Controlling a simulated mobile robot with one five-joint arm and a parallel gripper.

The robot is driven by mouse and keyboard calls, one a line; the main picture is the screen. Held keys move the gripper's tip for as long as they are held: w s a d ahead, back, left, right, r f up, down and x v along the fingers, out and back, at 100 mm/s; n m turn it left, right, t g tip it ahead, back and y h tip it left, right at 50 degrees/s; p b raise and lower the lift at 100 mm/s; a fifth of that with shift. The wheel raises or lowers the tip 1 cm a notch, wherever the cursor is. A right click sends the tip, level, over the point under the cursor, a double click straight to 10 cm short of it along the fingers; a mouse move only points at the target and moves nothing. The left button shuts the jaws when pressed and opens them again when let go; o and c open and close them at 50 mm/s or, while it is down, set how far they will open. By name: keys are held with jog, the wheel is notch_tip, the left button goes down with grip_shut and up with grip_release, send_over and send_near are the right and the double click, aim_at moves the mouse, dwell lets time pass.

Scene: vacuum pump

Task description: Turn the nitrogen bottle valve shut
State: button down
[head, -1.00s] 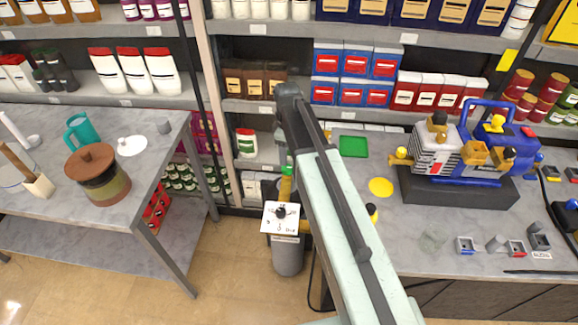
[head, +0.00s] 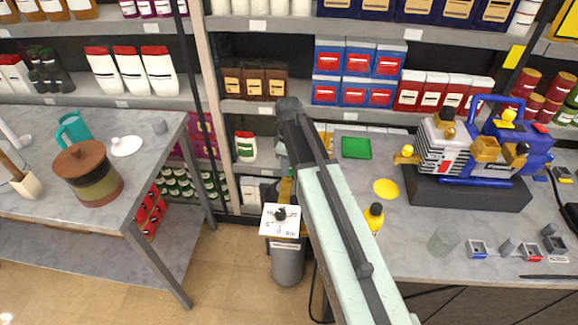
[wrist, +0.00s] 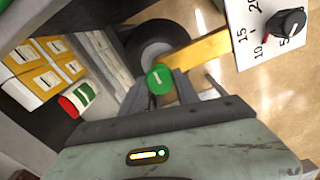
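The grey nitrogen bottle (head: 288,264) stands on the floor between the two tables. A white dial plate (head: 281,220) with a black pointer knob sits at its top; the dial also shows at the upper right of the wrist view (wrist: 262,22). In the wrist view a yellow valve body (wrist: 203,50) runs from the dial to a round green valve knob (wrist: 160,78) with a white bar. My gripper (wrist: 183,90) has its dark fingers apart, close to the green knob; contact cannot be judged. In the head view my arm hides the gripper and the knob.
A blue and silver pump (head: 465,150) stands on a dark block on the right table (head: 410,240). A yellow-capped bottle (head: 375,218) is beside my arm. The left table (head: 150,150) holds a lidded pot. Stocked shelves stand behind; open floor lies between the tables.

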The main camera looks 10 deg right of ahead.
jog(key=shift+m, duration=1.4)
jog(key=m, duration=0.6)
jog(key=shift+a, duration=0.1)
jog(key=m, duration=0.4)
jog(key=shift+m, duration=2.7)
jog(key=c, duration=0.9)
grip_release()
